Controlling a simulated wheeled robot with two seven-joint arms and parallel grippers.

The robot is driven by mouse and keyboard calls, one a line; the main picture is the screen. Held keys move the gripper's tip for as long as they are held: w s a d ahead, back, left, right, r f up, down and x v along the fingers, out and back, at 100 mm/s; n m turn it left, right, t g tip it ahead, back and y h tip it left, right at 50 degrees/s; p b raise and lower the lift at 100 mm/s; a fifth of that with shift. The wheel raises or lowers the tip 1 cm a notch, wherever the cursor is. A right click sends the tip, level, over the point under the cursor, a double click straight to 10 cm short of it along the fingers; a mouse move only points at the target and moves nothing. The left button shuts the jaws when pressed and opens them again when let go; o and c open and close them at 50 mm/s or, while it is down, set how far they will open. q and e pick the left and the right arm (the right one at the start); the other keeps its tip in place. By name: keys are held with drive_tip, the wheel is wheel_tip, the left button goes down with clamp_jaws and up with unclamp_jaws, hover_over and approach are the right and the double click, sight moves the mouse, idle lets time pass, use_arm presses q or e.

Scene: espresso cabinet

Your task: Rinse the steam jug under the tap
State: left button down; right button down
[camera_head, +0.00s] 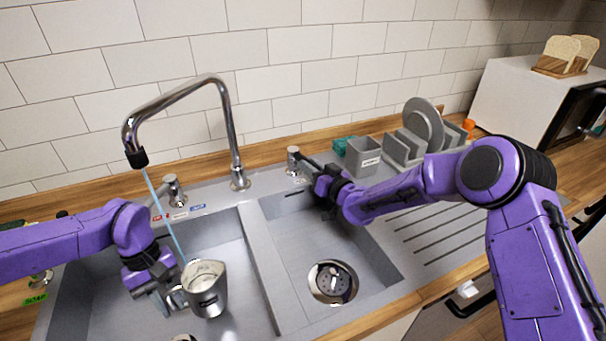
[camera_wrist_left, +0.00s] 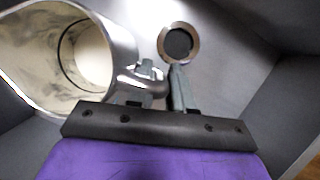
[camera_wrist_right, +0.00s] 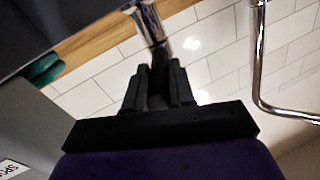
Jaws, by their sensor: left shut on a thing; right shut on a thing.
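The steel steam jug (camera_head: 208,303) hangs in the left basin, its mouth up and somewhat tilted. My left gripper (camera_head: 173,298) is shut on its handle (camera_wrist_left: 128,82). In the left wrist view the jug (camera_wrist_left: 125,40) shows pale, milky residue inside. The curved chrome tap (camera_head: 229,130) has its black spout above the left basin. A thin bluish water stream (camera_head: 167,222) runs from it down to the left side of the jug's mouth. My right gripper (camera_head: 318,181) is shut on the dark lever (camera_wrist_right: 158,88) of the chrome tap valve (camera_head: 293,158).
The right basin (camera_head: 295,240) is empty, with a drain (camera_head: 333,282). A divider (camera_head: 262,268) separates the basins. Another valve (camera_head: 174,190) stands left of the tap. A grey caddy (camera_head: 363,157) and a dish rack with plates (camera_head: 423,125) stand at the back right.

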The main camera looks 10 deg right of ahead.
use_arm(q)
drive_tip(key=shift+r, duration=0.1)
use_arm(e)
drive_tip(key=shift+r, duration=0.1)
drive_tip(key=c, duration=1)
unclamp_jaws()
drive_tip(key=shift+o, duration=0.2)
use_arm(q)
wheel_tip(320, 180, down, 3)
drive_tip(key=shift+r+b, duration=0.15)
drive_tip(key=shift+b, duration=1.1)
use_arm(e)
drive_tip(key=v, duration=1.2)
drive_tip(key=shift+d, duration=0.1)
